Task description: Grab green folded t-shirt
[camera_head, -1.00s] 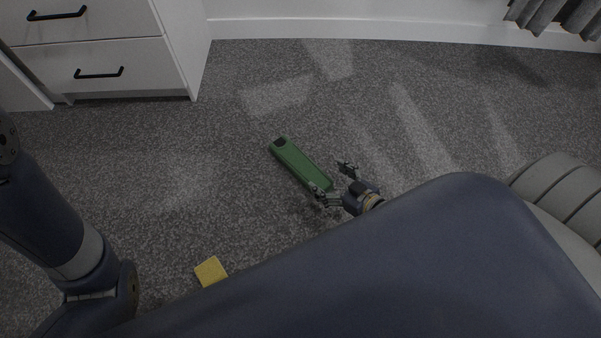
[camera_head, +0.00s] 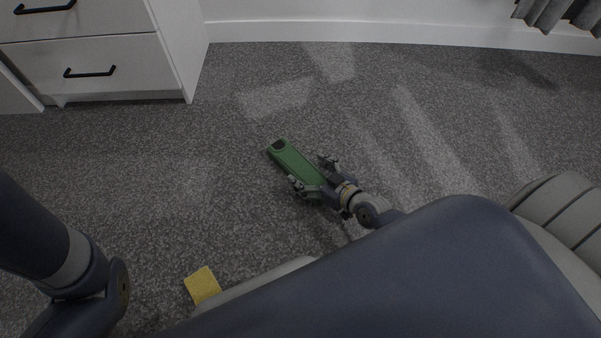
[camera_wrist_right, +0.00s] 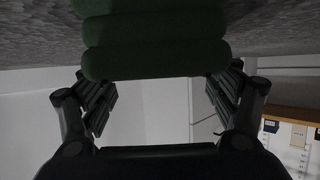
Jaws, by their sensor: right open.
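The green folded t-shirt (camera_head: 290,160) lies on the grey carpet as a long narrow bundle, slanting from upper left to lower right in the head view. My right gripper (camera_head: 312,173) is open at its near right end, with one finger on each side of it in that view. The shirt's rolled folds (camera_wrist_right: 155,45) fill the upper middle of the right wrist view, in front of and between the open fingers. I cannot tell whether the fingers touch it. My left arm shows at the left edge of the head view; its gripper is out of view.
A white drawer unit (camera_head: 110,50) with black handles stands at the upper left. A yellow folded cloth (camera_head: 202,285) lies on the carpet (camera_head: 170,180) at the bottom, near my body. A grey curtain (camera_head: 560,12) hangs at the upper right. The carpet around the shirt is clear.

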